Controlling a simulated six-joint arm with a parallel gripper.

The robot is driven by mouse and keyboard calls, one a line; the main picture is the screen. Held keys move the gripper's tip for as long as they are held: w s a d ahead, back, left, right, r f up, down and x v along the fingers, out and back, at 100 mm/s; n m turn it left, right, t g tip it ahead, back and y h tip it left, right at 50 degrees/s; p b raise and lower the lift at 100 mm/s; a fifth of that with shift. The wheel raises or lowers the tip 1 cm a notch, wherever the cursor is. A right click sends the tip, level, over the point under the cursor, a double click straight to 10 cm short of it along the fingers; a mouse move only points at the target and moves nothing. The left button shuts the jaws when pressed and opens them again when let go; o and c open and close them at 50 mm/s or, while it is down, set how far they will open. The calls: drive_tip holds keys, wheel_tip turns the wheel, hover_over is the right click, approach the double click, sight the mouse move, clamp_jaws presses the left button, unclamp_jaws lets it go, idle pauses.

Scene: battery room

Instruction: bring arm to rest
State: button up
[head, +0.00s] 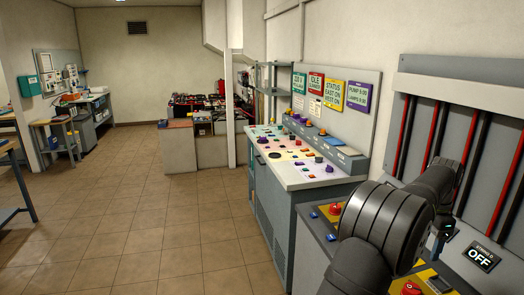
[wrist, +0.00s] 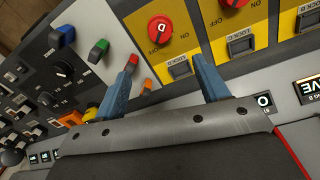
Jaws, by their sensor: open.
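My arm (head: 385,225) stands at the right in the head view, over the near end of the control panels. In the wrist view my gripper (wrist: 168,75) has its two blue fingers spread apart with nothing between them. The fingers point toward a panel with a red rotary switch (wrist: 160,29) on a yellow plate. The switch lies beyond the gap between the fingers; I cannot tell how far. In the head view the fingers are hidden or too small to make out.
A long control console (head: 308,175) stands left of my arm. Cable runs (head: 405,135) line the wall behind it, and a small display reading OFF (head: 481,257) is at lower right. More knobs and levers (wrist: 97,51) show left of the fingers. The tiled floor (head: 150,215) is clear.

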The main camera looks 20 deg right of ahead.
sight(413, 288)
drive_tip(key=f, duration=1.7)
drive_tip(key=shift+s+f, duration=0.15)
drive_tip(key=shift+s, duration=0.1)
drive_tip(key=shift+r+n, duration=0.25)
drive_tip(key=shift+n, duration=0.65)
drive_tip(key=n, duration=1)
drive_tip(key=shift+s+n, duration=0.1)
drive_tip(key=shift+n, duration=2.4)
